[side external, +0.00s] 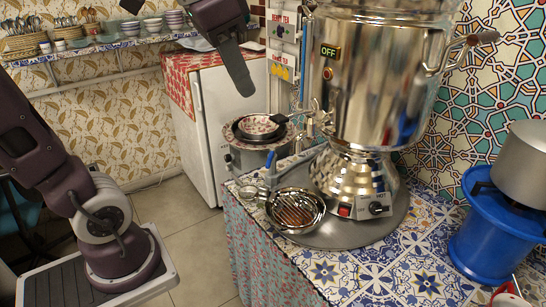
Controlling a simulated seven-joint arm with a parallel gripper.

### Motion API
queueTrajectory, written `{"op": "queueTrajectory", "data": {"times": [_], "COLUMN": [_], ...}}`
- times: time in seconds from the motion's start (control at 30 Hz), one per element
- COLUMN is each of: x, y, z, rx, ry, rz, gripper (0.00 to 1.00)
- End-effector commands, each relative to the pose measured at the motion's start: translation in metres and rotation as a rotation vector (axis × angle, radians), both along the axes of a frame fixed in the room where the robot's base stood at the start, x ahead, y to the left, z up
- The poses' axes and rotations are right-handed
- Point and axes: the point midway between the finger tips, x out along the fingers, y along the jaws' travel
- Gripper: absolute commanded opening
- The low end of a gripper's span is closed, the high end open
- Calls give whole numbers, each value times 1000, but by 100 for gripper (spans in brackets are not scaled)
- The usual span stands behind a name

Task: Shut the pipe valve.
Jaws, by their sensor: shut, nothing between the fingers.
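A small blue-handled valve (270,161) shows at the left edge of the tiled counter, beside a thin metal pipe. Whether it is open or shut is too small to tell. My gripper (241,82) hangs at the top centre, in front of the white fridge, shut and empty. In the picture it is above and left of the valve, clearly apart from it. The large silver samovar (372,80) stands on the counter, with an "OFF" label and a tap (318,117) on its left side.
A round metal drip bowl (318,212) with a grille sits below the samovar tap. Pans (258,126) rest on a stove behind the valve. A blue stand with a grey pot (520,165) is at right. Bowls fill a wall shelf (110,45). Floor at left is mostly clear.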

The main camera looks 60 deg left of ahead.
Motion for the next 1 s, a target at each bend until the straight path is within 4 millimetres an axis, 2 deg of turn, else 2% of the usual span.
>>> {"op": "queueTrajectory", "data": {"times": [0.03, 0.1, 0.2, 0.3, 0.4, 0.6, 0.87, 1.0], "x": [27, 66, 118, 156, 181, 212, 227, 227], "y": [10, 28, 61, 94, 123, 175, 230, 227], "z": [7, 15, 17, 9, -2, -30, -68, -82], "rx": [7, 13, 12, 3, -8, -30, -50, -52], "ry": [25, 57, 91, 107, 111, 101, 72, 73], "rz": [-31, -101, -210, -303, -379, -495, -608, -609], "gripper": [0, 0, 0, 0, 0, 0, 0, 0]}}
